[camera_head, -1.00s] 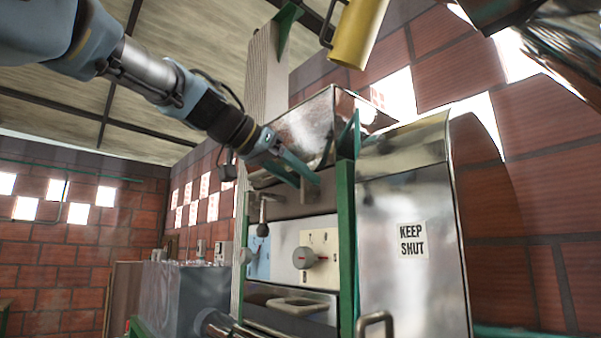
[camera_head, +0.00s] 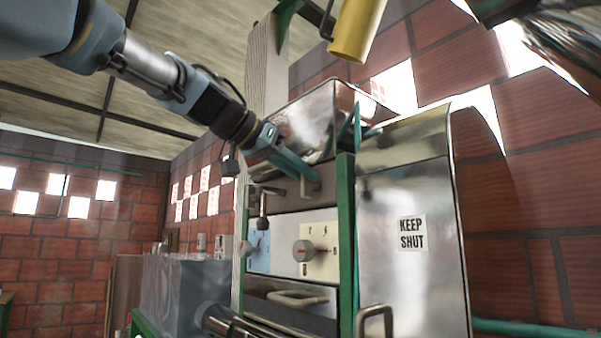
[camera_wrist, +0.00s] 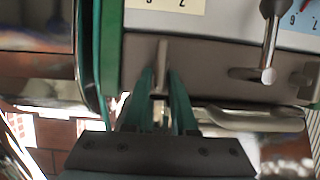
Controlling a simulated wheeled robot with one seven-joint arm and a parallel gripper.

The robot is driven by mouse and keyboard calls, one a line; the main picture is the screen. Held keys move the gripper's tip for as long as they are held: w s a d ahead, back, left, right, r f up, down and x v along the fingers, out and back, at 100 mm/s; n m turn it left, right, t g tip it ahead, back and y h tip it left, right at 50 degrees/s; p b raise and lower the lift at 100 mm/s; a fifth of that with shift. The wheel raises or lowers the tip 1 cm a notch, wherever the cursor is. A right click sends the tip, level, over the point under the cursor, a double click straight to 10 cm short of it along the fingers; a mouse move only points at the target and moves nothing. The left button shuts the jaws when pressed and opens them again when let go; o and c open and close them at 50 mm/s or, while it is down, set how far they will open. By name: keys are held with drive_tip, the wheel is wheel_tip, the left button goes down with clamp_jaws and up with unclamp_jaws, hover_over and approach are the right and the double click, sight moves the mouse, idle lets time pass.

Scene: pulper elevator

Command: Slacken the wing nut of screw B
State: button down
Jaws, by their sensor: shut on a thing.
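My gripper (camera_wrist: 160,80) has two long green fingers. They are shut on a small grey upright wing (camera_wrist: 161,62), which appears to be the wing nut, on the dark front rail of the steel machine. In the head view my gripper (camera_head: 308,181) reaches in from the upper left to the same rail, just below the steel hopper (camera_head: 305,125). The letter of this screw cannot be read, and the fingers partly hide the nut. A second small grey fitting (camera_wrist: 305,80), possibly another wing nut, shows at the right edge of the wrist view.
A ball-ended lever (camera_head: 262,205) hangs left of my gripper, close to it. Below are a dial knob (camera_head: 303,250) on a cream plate and a curved handle (camera_head: 297,298). A green post (camera_head: 345,240) and a KEEP SHUT door (camera_head: 400,285) stand right. A yellow cylinder (camera_head: 357,30) hangs above.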

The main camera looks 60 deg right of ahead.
drive_tip(key=shift+w, duration=0.1)
idle(0.3)
drive_tip(key=shift+w+d+f+n+g+h+b, duration=0.1)
drive_tip(key=shift+w+f+n+g+b, duration=0.25)
drive_tip(key=shift+n+g+b, duration=1.35)
drive_tip(key=shift+w+d+f+n+g+h+b, duration=0.1)
drive_tip(key=shift+w+f+n+g+b, duration=0.4)
drive_tip(key=shift+n, duration=2.25)
drive_tip(key=shift+w+d+f+n+g+h+b, duration=0.1)
drive_tip(key=shift+f+n+g+b, duration=0.2)
drive_tip(key=shift+n+g+b, duration=1.5)
drive_tip(key=shift+n+t+p, duration=0.3)
drive_tip(key=shift+n+p, duration=0.25)
drive_tip(key=shift+p, duration=0.05)
drive_tip(key=c, duration=0.7)
unclamp_jaws()
drive_tip(key=shift+r, duration=0.1)
drive_tip(key=shift+c, duration=0.2)
